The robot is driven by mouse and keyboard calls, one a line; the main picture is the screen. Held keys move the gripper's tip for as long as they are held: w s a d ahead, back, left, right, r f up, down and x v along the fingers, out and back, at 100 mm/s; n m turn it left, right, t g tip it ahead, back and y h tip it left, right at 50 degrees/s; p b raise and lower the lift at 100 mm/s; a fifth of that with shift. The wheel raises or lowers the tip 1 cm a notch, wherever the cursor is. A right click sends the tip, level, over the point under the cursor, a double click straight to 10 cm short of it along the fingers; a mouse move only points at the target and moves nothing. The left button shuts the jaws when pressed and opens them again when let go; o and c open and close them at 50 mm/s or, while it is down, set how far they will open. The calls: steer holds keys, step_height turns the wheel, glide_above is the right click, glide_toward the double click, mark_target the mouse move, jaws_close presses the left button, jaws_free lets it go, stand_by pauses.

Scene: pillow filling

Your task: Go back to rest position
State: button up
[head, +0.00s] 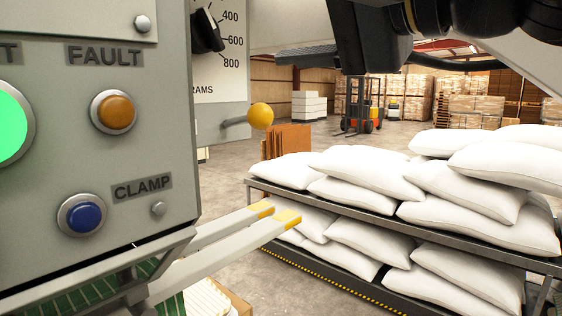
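The dark end of my arm, with my gripper (368,42), hangs at the top edge, right of centre. Its fingers cannot be made out clearly, so I cannot tell whether it is open or shut. No pillow is seen in it. It appears in front of the warehouse background, above the pillow rack in the picture. The grey control panel (150,215) fills the left side, with a lit green light (10,125), an orange FAULT button (116,112) and a blue CLAMP button (83,216).
Two pale bars with yellow tips (272,214) jut out below the panel. A yellow-knobbed lever (260,116) sticks out below the dial (222,50). White pillows (370,172) fill a two-level rack (345,205) at right. A forklift (362,105) stands behind on open floor.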

mark_target(218, 28)
steer(key=shift+p+x, duration=1.55)
steer(key=shift+x, duration=3.8)
